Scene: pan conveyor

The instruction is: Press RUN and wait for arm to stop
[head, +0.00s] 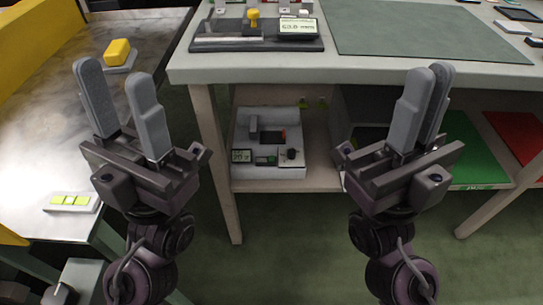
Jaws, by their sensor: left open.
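I cannot make out a RUN label on anything in view. A small pale panel (70,202) with a row of yellow-green squares sits at the front edge of the marbled table at left. A yellow block-shaped piece (117,51) rests on a grey base (118,65) farther back on that table. My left gripper (114,75) is open and empty, raised in front of the yellow piece as seen from the head. My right gripper (426,78) is raised in front of the bench; its fingers overlap in the view, so their gap is unclear. No moving machine arm is identifiable.
The marbled table (40,130) is at left, with a dark knob (62,293) below its front. A pale bench (365,70) carries a green mat (420,30) and a dark device with a lit display (298,27). A boxy white device (270,140) stands on the shelf below.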

